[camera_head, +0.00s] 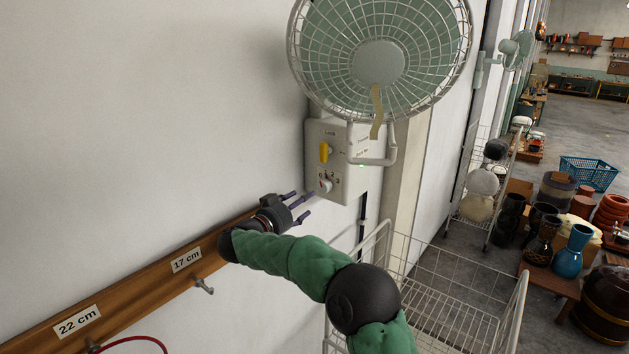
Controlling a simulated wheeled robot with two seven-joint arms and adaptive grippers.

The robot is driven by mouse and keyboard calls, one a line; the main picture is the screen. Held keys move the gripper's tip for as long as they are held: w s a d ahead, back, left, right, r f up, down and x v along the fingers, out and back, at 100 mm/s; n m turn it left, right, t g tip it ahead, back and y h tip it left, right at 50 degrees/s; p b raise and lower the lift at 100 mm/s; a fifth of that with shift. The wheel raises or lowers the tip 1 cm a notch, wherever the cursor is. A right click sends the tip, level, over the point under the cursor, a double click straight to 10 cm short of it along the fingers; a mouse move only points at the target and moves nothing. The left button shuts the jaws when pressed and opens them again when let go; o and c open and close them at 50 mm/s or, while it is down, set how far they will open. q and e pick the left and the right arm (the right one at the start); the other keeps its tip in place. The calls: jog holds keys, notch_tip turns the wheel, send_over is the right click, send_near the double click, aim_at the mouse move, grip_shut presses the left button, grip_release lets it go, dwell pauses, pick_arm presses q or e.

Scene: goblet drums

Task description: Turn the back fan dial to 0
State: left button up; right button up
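The near wall fan (378,62) has a grey control box (345,185) below its cage. The box carries a yellow switch (324,152) and, under it, a small white dial (326,186) with a red mark and the numbers 0 to 3 around it. The dial's exact setting is too small to read. A second fan (513,48) is on the wall farther back; its dial cannot be made out. My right gripper (306,203) is open and empty, its purple fingers spread, just left of and below the white dial, apart from it. My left gripper is not in view.
A wooden rail (130,292) with hooks and size labels runs along the wall below the gripper. A white wire basket (455,290) stands under the fan box. Pots and drums (560,235) stand at the right.

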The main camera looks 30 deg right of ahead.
aim_at(322, 187)
jog(key=p+x, duration=0.2)
jog(key=x, duration=0.9)
jog(key=shift+w+r, duration=0.1)
jog(key=c, duration=1.1)
